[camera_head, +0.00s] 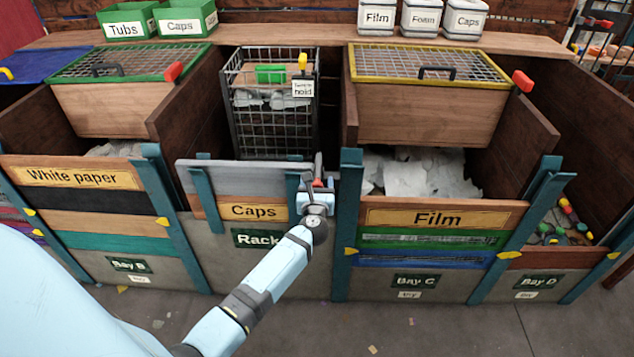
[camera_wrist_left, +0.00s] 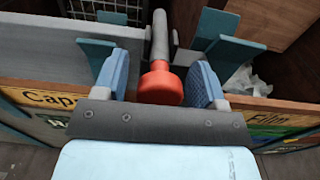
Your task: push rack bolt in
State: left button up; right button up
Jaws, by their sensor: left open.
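The rack bolt, a grey rod with a red knob (camera_wrist_left: 160,86), stands in front of my left gripper in the left wrist view. It also shows small in the head view (camera_head: 318,172), at the right end of the grey front board of the rack bay. My left gripper (camera_wrist_left: 160,72) is open, with a blue-grey finger on each side of the red knob; I cannot tell whether either touches it. In the head view the gripper (camera_head: 317,190) partly hides the bolt. The wire rack (camera_head: 272,128) stands behind the board. My right gripper is not in view.
Teal posts (camera_head: 348,225) flank the bay close to the gripper. The Film bay (camera_head: 445,217) is to the right, under a yellow-framed lid (camera_head: 430,66). The White paper bay (camera_head: 75,177) is to the left. Open floor (camera_head: 400,330) lies in front.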

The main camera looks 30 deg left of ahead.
pick_arm(q)
jog(key=v, duration=1.3)
jog(key=shift+w, duration=0.1)
